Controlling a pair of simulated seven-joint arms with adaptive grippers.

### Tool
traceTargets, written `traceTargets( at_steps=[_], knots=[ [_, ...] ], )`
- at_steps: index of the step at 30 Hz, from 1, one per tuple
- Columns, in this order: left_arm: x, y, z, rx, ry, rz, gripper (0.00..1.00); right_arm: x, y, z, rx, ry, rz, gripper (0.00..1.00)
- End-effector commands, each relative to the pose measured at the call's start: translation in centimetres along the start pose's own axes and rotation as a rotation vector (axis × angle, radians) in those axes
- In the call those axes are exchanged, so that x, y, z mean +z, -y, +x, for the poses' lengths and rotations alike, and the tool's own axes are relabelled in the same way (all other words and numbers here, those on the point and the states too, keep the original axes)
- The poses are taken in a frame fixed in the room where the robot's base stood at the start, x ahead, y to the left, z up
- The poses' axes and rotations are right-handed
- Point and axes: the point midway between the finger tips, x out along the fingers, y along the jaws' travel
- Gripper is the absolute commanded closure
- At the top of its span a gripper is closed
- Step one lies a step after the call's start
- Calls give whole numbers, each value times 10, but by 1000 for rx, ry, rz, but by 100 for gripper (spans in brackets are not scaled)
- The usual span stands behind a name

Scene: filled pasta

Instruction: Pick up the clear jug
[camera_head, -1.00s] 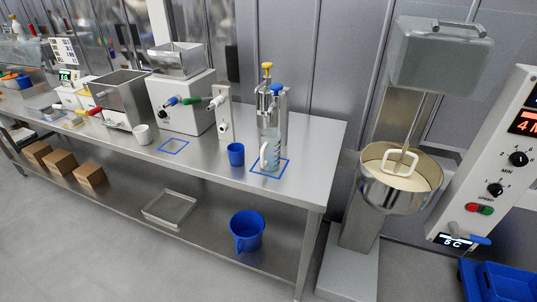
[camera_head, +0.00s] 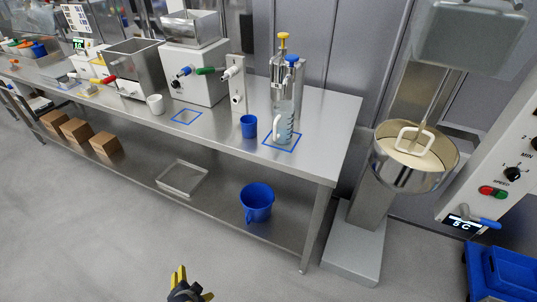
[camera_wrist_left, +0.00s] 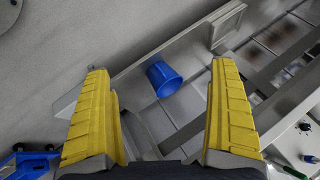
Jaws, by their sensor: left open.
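The clear jug (camera_head: 283,122) stands upright on the steel table, under a dispenser with a yellow top (camera_head: 281,62). My left gripper (camera_head: 193,285) shows at the bottom edge of the head view, over the floor, well in front of and below the jug. In the left wrist view its yellow fingers (camera_wrist_left: 160,72) are wide apart with nothing between them. I cannot make out the jug there. My right gripper is out of view.
A blue cup (camera_head: 249,126) stands just left of the jug. A blue bucket (camera_head: 257,202) sits on the lower shelf and shows in the left wrist view (camera_wrist_left: 164,79). A mixer bowl (camera_head: 412,165) stands right of the table. The floor in front is clear.

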Motion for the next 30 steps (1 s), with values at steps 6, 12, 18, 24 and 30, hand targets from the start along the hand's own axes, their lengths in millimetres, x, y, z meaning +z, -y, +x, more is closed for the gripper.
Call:
traceTargets(
  at_steps=[6, 12, 18, 24, 30],
  knots=[
    [-84, 49, -38, -22, -168, -17, 7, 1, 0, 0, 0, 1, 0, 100],
    [-153, 70, -52, 13, -314, -33, 7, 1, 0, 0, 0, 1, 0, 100],
    [-231, 88, -64, 87, -472, -43, 7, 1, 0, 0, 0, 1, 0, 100],
    [-309, 108, -78, 191, -613, -51, 7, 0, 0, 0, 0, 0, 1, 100],
    [-374, 135, -95, 295, -708, -67, 7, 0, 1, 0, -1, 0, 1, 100]
  ],
)
